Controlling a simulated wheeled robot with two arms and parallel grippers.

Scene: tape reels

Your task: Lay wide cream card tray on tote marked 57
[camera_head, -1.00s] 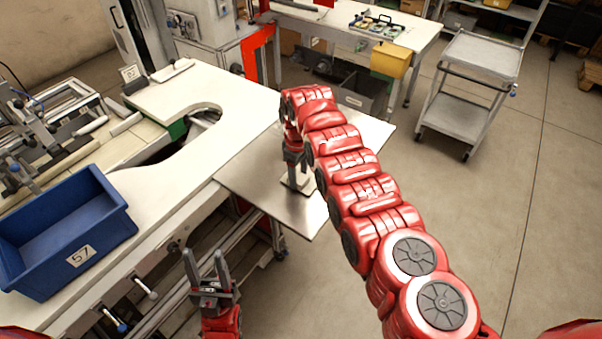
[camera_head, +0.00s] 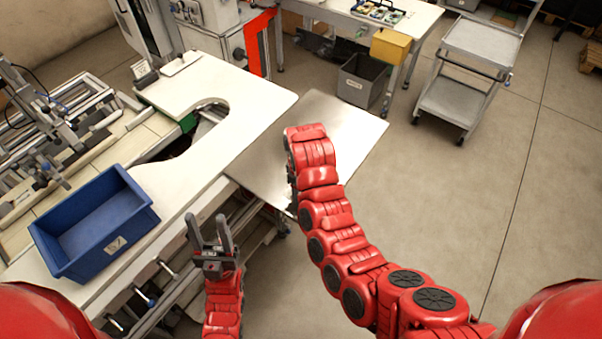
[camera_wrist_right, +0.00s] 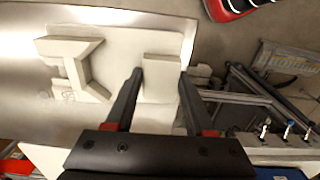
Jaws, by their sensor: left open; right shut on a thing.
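The blue tote marked 57 (camera_head: 112,247) stands on the white bench at the left, its label facing front; it looks empty. In the right wrist view a pale cream piece, which I take for the wide cream card tray (camera_wrist_right: 110,60), has raised parts and shows over the metal sheet. My right gripper (camera_wrist_right: 160,76) is shut on a raised part of it. Whether it touches the sheet I cannot tell. In the head view my right arm hides this gripper and the tray. My left gripper (camera_head: 207,226) is open and empty, in front of the bench, right of the tote.
The metal sheet (camera_head: 335,120) adjoins the white bench (camera_head: 235,110), which has a curved cutout. Machinery (camera_head: 45,120) stands behind the tote. A grey bin (camera_head: 362,82), a yellow box (camera_head: 391,47) and a cart (camera_head: 480,45) stand farther back. The floor at right is clear.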

